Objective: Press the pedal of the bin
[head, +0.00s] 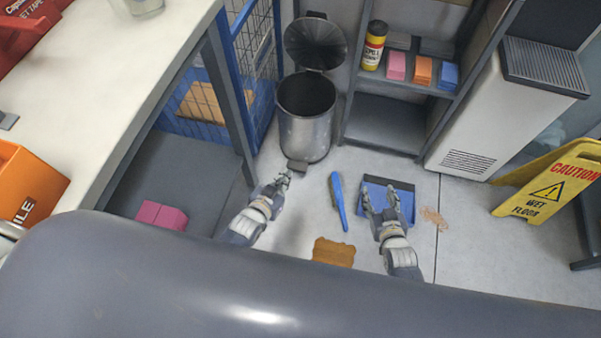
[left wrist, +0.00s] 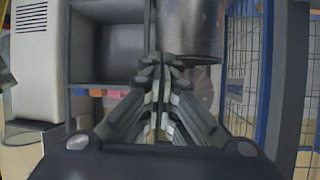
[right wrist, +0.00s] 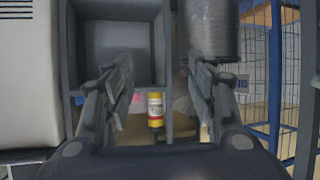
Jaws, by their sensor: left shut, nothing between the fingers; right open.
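The metal bin (head: 306,125) stands on the floor between the blue mesh cage and the grey shelf. Its round lid (head: 315,45) is raised and the dark inside shows. The pedal (head: 297,165) sticks out at the bin's front base. My left gripper (head: 285,177) is shut and empty, with its fingertips at the pedal; I cannot tell if they touch it. In the left wrist view the shut fingertips (left wrist: 163,62) overlap the bin's lower edge (left wrist: 190,30). My right gripper (head: 380,188) is open and empty above the blue dustpan (head: 405,202). The bin also shows in the right wrist view (right wrist: 213,32).
A blue brush (head: 339,200) and a brown piece (head: 333,252) lie on the floor near my arms. The shelf (head: 385,130) stands right of the bin. A yellow wet floor sign (head: 545,190) stands at the right. A white worktop (head: 100,90) is at the left.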

